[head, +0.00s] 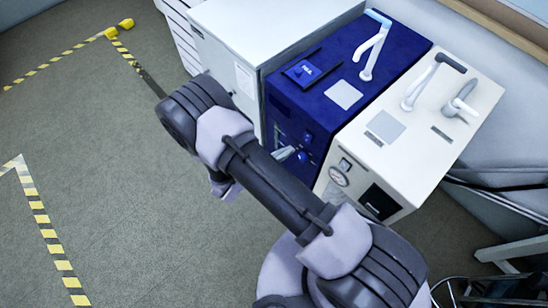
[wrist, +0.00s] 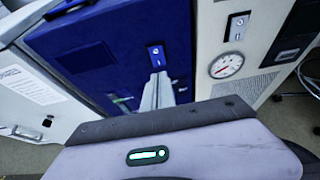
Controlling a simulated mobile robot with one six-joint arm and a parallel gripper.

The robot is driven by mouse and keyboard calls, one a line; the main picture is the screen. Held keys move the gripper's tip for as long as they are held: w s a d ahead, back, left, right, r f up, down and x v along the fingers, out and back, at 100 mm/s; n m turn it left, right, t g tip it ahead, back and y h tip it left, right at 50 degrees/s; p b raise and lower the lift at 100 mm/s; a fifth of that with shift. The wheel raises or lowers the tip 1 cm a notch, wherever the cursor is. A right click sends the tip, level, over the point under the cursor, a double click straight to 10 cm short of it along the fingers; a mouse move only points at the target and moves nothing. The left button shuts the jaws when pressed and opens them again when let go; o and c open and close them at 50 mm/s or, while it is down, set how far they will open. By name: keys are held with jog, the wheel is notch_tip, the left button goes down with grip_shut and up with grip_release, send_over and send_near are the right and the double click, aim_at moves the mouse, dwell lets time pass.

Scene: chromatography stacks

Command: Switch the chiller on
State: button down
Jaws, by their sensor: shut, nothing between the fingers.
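A blue unit (head: 345,85) stands in the middle of a row, and a cream unit (head: 430,130) with a round gauge (head: 339,176) stands to its right. Neither shows a readable chiller label. In the wrist view, the blue front (wrist: 100,50) carries a small switch panel (wrist: 155,53), and the cream front carries a similar switch (wrist: 236,27) above the gauge. My gripper (wrist: 158,80) is shut and empty, its tips just below the blue unit's switch panel. Contact cannot be told. In the head view my gripper (head: 287,153) is at the blue front, partly hidden by my arm.
A white-grey cabinet (head: 235,75) stands left of the blue unit; its front also shows in the wrist view (wrist: 40,95). Pipes rise from the tops of the blue and cream units. The floor at left is open, marked with yellow-black tape (head: 45,232).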

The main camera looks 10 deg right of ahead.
jog(key=p+v, duration=0.1)
jog(key=v, duration=0.5)
jog(key=shift+a+r, duration=0.2)
jog(key=shift+a, duration=0.1)
jog(key=w+d+r+m+g+y+p, duration=0.1)
jog(key=w+d+r+m+g+y, duration=0.1)
jog(key=m, duration=0.7)
jog(key=w+d+r+m+g+y+p, duration=0.1)
jog(key=d+r+m+g+y, duration=0.2)
jog(key=m, duration=0.6)
jog(key=y, duration=0.2)
jog(key=shift+w+d+g+y, duration=0.2)
jog(key=shift+w+g+y, duration=0.1)
jog(key=shift+w+g, duration=0.1)
jog(key=shift+r, duration=0.1)
